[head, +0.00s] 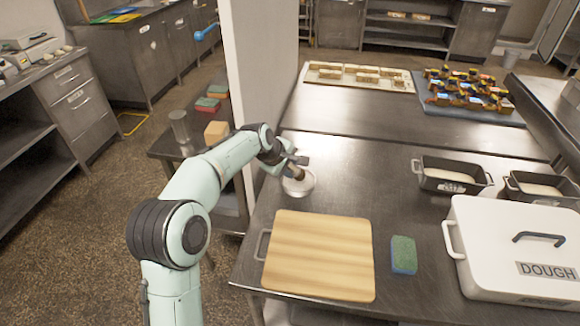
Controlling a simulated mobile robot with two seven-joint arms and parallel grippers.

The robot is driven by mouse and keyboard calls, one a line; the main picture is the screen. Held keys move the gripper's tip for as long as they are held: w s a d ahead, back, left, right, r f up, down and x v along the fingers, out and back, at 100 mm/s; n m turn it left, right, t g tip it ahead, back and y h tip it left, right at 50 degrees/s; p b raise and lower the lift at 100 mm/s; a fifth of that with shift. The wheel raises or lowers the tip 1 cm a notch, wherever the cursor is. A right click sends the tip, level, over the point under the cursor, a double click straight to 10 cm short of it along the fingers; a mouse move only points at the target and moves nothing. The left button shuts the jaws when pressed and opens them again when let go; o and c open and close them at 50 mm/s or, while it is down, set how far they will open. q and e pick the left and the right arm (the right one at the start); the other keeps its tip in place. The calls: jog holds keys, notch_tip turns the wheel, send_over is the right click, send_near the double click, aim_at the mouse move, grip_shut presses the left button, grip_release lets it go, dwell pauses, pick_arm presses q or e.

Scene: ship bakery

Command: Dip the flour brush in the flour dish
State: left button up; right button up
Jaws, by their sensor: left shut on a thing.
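My left gripper (291,163) is at the left side of the steel table, beyond the cutting board. It is shut on the flour brush (297,174), whose brown part shows below the fingers. The flour dish (303,187) is a small round pale dish on the table. The brush is over the dish, with its lower end at or just above the dish's inside; I cannot tell whether it touches the flour. My right gripper is not in view.
A wooden cutting board (320,255) lies in front, with a green and blue sponge (404,254) beside it. A white dough box (520,245) and two dark loaf tins (452,178) stand to the right. Trays of baked goods lie farther back. Bare table lies between dish and tins.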

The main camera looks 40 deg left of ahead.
pick_arm(q)
jog(key=shift+f, duration=0.45)
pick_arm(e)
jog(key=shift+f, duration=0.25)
pick_arm(q)
jog(key=shift+f, duration=0.15)
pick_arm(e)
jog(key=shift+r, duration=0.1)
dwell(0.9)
pick_arm(q)
notch_tip(320, 180, up, 3)
jog(key=shift+r+p, duration=0.15)
jog(key=shift+p, duration=1)
jog(key=shift+r+p, duration=1.5)
jog(key=shift+r, duration=0.55)
jog(key=shift+f, duration=0.1)
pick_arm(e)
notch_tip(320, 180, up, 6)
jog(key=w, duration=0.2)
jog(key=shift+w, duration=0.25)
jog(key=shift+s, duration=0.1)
